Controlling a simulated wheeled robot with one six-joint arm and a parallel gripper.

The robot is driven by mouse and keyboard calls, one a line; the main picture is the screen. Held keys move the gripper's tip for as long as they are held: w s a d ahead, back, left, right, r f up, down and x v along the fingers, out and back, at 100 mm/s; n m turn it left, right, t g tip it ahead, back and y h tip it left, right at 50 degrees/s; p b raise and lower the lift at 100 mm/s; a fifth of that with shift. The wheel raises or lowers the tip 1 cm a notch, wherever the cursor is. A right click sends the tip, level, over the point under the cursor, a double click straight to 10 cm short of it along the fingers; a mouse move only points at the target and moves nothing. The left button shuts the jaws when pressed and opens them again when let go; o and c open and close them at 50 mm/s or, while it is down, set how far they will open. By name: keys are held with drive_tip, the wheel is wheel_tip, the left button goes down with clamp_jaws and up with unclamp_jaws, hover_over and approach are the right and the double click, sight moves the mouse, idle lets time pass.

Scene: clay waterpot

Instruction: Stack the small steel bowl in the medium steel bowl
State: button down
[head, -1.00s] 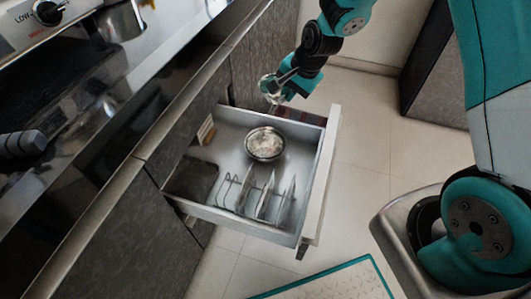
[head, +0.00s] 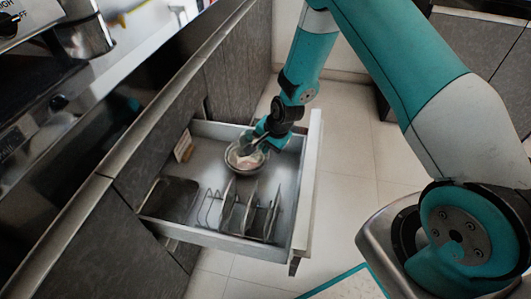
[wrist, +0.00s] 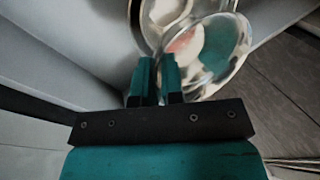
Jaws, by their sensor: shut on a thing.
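The medium steel bowl (head: 233,166) stands on the floor of the open drawer, with a pale pinkish patch inside it. My gripper (head: 254,146) is at its upper rim, pointing down. In the wrist view my gripper (wrist: 159,78) is shut on the rim of the shiny small steel bowl (wrist: 228,42), which looks tilted. The small bowl overlaps the medium bowl in view. I cannot tell whether it touches or rests inside it. In the head view my gripper hides much of the small bowl.
A dark tray (head: 172,198) lies at the left, and a small tan item (head: 183,146) leans at the back left.

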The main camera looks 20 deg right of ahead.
sight(265, 161)
drive_tip(key=shift+f, duration=1.3)
drive_tip(key=shift+f+b, duration=0.5)
drive_tip(key=shift+f, duration=0.05)
drive_tip(key=c, duration=1.2)
unclamp_jaws()
drive_tip(key=shift+c, duration=0.2)
drive_tip(key=shift+r, duration=0.2)
